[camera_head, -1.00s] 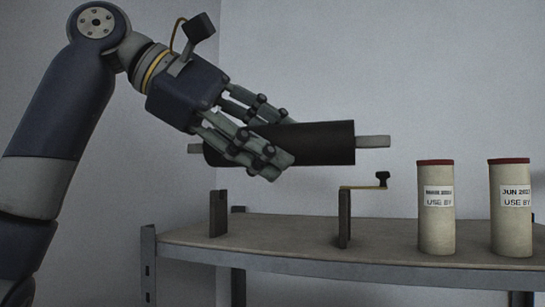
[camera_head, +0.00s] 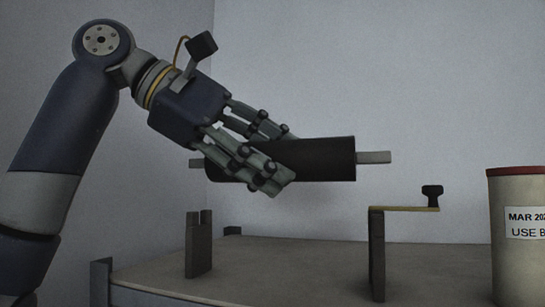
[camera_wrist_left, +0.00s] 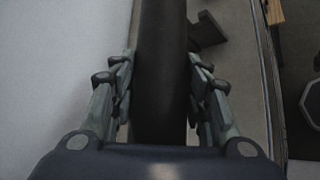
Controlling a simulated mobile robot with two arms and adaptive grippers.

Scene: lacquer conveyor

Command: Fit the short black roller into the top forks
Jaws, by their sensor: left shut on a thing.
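The short black roller (camera_head: 325,160) has a dark barrel and grey shaft ends. It is held nearly level in the air above the shelf. My left gripper (camera_head: 278,160) is shut on its barrel, left of the middle. In the left wrist view the roller (camera_wrist_left: 162,60) runs between the two sets of fingers. Below it stand two upright forks. The left fork (camera_head: 199,248) shows a notch in its top. The right fork (camera_head: 377,258) carries a brass lever with a black knob (camera_head: 432,192). The roller touches neither fork. My right gripper is out of view.
The forks stand on a shelf (camera_head: 290,270) with a grey metal frame. A cream canister (camera_head: 515,260) with a red lid and a date label stands at the right edge of the head view. The shelf surface between the forks is clear.

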